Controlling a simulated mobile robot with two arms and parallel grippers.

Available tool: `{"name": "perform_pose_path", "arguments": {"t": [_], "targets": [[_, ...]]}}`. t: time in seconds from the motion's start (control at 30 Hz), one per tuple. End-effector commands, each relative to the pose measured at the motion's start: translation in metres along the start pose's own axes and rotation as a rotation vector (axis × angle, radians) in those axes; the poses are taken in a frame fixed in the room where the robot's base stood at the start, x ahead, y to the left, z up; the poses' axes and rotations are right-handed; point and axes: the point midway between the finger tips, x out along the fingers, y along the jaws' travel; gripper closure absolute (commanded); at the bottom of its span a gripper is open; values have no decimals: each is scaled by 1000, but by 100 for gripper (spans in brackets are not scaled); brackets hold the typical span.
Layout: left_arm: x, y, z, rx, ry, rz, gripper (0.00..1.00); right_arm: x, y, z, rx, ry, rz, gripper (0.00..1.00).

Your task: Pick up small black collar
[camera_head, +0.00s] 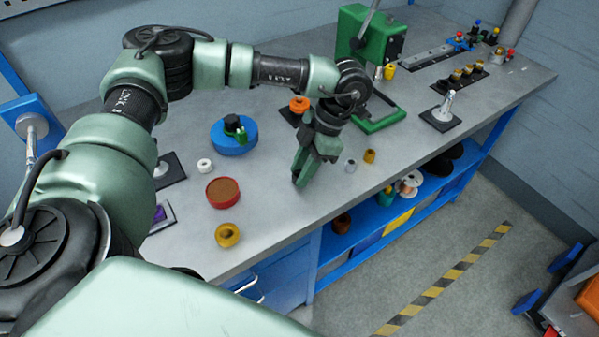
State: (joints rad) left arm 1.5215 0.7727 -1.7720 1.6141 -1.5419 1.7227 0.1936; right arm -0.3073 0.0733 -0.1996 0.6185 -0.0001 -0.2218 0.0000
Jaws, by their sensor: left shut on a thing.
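My left gripper (302,180) points down over the front middle of the bench. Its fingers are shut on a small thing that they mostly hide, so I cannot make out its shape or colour. I cannot pick out the small black collar anywhere else on the bench. A small grey collar (350,166) and a small brass collar (369,156) stand just right of the gripper, apart from it. My right gripper is not in view.
Left of the gripper are a blue round piece (232,146) with a black-green part on top, a white ring (205,165), a red round piece (222,192) and a yellow ring (227,235). A green press (368,45) stands behind. The bench's front edge is close.

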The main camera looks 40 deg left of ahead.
Motion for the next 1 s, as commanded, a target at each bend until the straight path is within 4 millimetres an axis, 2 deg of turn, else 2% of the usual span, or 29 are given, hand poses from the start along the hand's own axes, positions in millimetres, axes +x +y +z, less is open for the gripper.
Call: {"name": "perform_pose_path", "arguments": {"t": [0.27,0.43,0.57,0.73,0.8,1.0], "targets": [[-7,0,-2,0,-1,0,100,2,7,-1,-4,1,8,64],[-28,0,-11,-1,-4,1,100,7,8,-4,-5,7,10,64],[-57,1,-23,0,-6,3,100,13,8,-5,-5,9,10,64],[-105,0,-42,0,-7,3,100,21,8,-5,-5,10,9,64],[-129,1,-52,-2,-6,6,100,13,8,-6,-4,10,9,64],[-167,0,-68,-2,-3,4,100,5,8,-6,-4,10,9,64]]}}
